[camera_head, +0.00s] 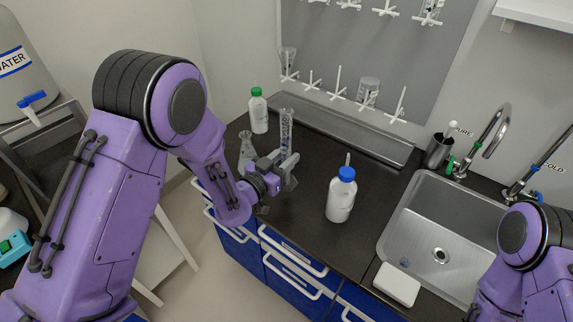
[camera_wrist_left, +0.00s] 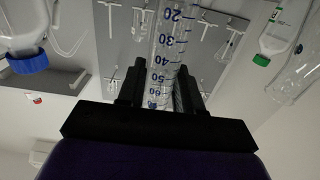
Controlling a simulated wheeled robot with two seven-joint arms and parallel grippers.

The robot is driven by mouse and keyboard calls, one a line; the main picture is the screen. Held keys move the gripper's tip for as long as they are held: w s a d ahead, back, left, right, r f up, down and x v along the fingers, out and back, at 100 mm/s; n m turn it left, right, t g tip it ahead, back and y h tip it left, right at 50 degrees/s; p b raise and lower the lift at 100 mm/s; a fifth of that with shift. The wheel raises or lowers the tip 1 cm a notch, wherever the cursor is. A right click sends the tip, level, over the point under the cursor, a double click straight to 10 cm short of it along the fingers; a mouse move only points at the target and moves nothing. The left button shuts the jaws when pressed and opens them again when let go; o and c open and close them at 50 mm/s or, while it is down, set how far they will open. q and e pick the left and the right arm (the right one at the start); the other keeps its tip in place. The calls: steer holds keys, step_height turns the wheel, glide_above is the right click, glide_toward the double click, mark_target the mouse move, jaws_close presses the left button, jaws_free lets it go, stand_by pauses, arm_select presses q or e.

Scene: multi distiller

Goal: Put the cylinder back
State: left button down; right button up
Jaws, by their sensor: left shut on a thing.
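A clear graduated cylinder (camera_head: 286,128) with blue markings stands upright at the left part of the dark counter. My left gripper (camera_head: 287,168) is shut around it, low on its body. In the left wrist view the cylinder (camera_wrist_left: 170,45) shows its printed scale between the two black fingers of the left gripper (camera_wrist_left: 160,90). Whether its base touches the counter is hidden behind the gripper. The grey pegboard (camera_head: 375,50) with white pegs hangs on the wall behind. My right arm shows at the lower right, but its gripper is out of view.
A green-capped bottle (camera_head: 259,112) and a conical flask (camera_head: 246,150) stand left of the cylinder. A blue-capped bottle (camera_head: 341,196) stands to its right. A metal drip tray (camera_head: 345,135) runs below the pegboard. A sink (camera_head: 440,225) is at right.

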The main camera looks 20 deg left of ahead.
arm_select(q)
steer(key=f, duration=0.3)
steer(key=shift+w+d+f, duration=0.15)
steer(key=shift+w+f, duration=0.1)
steer(key=shift+f, duration=0.35)
steer(key=c, duration=0.8)
jaws_free()
steer(key=shift+o, duration=0.2)
steer(key=shift+r+p, duration=0.3)
steer(key=shift+r, duration=0.05)
steer(key=b+v, duration=0.5)
steer(key=v, duration=0.7)
steer(key=shift+b, duration=0.35)
steer(key=shift+f, duration=0.15)
